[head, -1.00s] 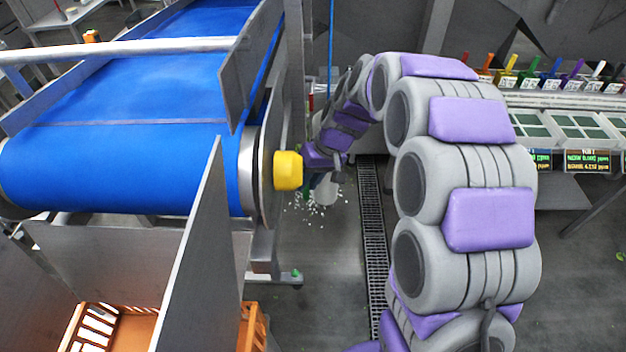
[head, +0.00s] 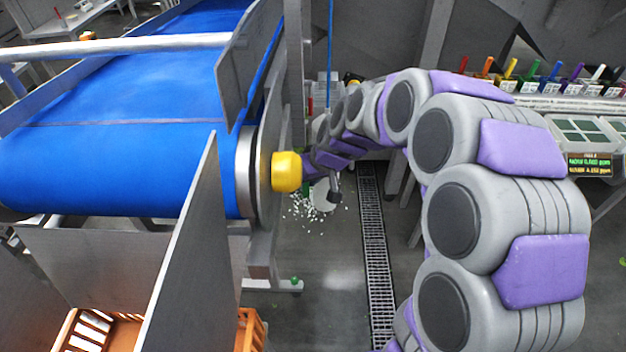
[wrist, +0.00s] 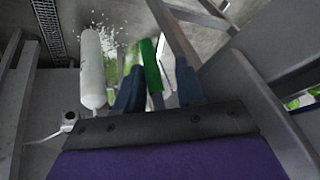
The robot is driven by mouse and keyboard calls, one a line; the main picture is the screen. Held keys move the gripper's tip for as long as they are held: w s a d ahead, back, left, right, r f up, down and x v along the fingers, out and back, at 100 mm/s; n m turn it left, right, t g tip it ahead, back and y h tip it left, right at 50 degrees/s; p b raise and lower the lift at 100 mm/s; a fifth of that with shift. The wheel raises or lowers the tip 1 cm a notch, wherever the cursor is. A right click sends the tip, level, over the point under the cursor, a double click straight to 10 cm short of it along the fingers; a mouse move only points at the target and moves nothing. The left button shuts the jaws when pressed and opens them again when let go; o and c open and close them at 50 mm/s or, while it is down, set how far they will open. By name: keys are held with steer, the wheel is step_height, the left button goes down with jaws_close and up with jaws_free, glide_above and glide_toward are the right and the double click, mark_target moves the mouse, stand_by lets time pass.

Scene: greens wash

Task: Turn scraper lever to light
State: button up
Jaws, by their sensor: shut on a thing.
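A green bar-like handle (wrist: 150,66), which looks like the scraper lever, stands between the two dark blue fingers of my gripper (wrist: 158,84) in the wrist view. The fingers are shut on it. Its pivot and any light or heavy marking do not show. In the head view, my arm reaches to the end of the blue conveyor (head: 120,165). My gripper's tip there is hidden behind the yellow roller cap (head: 286,172), so the lever cannot be made out in that view.
A white cylinder (wrist: 92,70) stands close to my gripper, with white bits (head: 303,207) scattered on the floor. A floor drain (head: 376,260) runs beside it. A metal panel (head: 185,250) and an orange crate (head: 125,333) are at the lower left.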

steer(key=shift+s, duration=0.1)
steer(key=p+v, duration=0.3)
steer(key=v, duration=1.4)
steer(key=shift+a+r, duration=0.1)
